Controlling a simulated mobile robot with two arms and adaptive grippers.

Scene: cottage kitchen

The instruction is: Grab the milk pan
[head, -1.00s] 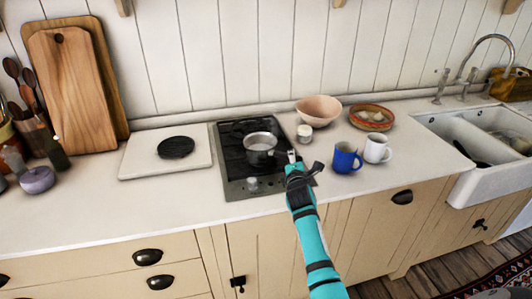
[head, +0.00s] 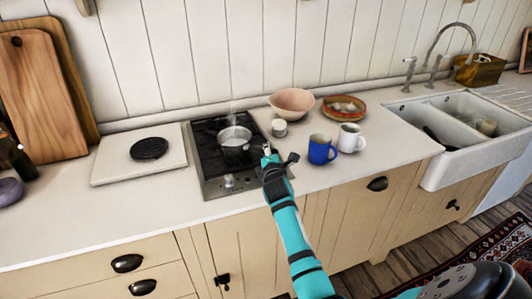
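The milk pan (head: 234,139) is a small metal pan standing upright on the black stove top (head: 210,160), with faint steam above it. My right gripper (head: 267,151), at the end of a teal arm, is just right of the pan, over the stove's right edge. Its fingers are small and dark here, and I cannot tell whether they are open or shut or whether they touch the pan's handle. My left gripper is not in view.
A blue mug (head: 321,149) and a white mug (head: 350,138) stand right of my gripper. A small jar (head: 279,128), a pink bowl (head: 292,103) and a patterned bowl (head: 343,108) are behind. A white board (head: 115,165) with a black disc (head: 149,148) lies left. The sink (head: 465,130) is right.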

